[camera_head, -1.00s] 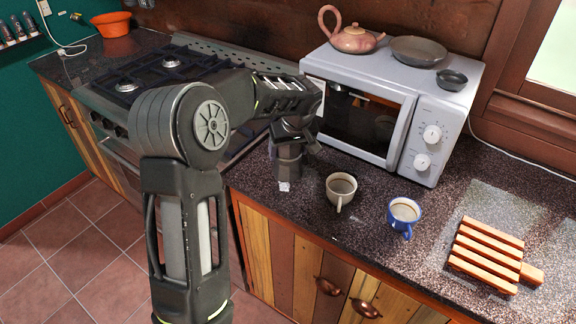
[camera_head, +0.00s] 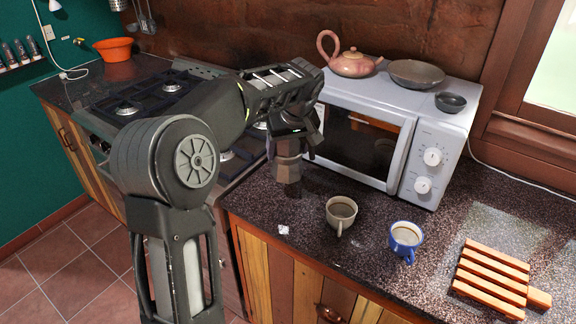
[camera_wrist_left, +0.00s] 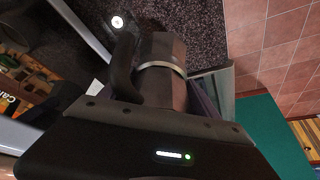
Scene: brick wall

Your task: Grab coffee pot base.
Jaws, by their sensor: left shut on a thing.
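The coffee pot (camera_head: 287,163) is a grey metal moka-style pot, held upright a little above the dark speckled counter, left of the microwave. My left gripper (camera_head: 294,138) is shut on it, and the gripper's body hides the pot's upper part in the head view. In the left wrist view the pot (camera_wrist_left: 161,52) shows up close between the fingers, with a pale metal band and a dark handle on its left. My right gripper is in neither view.
A beige cup (camera_head: 341,212) and a blue cup (camera_head: 405,238) stand on the counter, with a wooden slatted trivet (camera_head: 492,275) at right. The white microwave (camera_head: 408,112) carries a teapot (camera_head: 353,64) and bowls. The stove (camera_head: 150,101) lies left.

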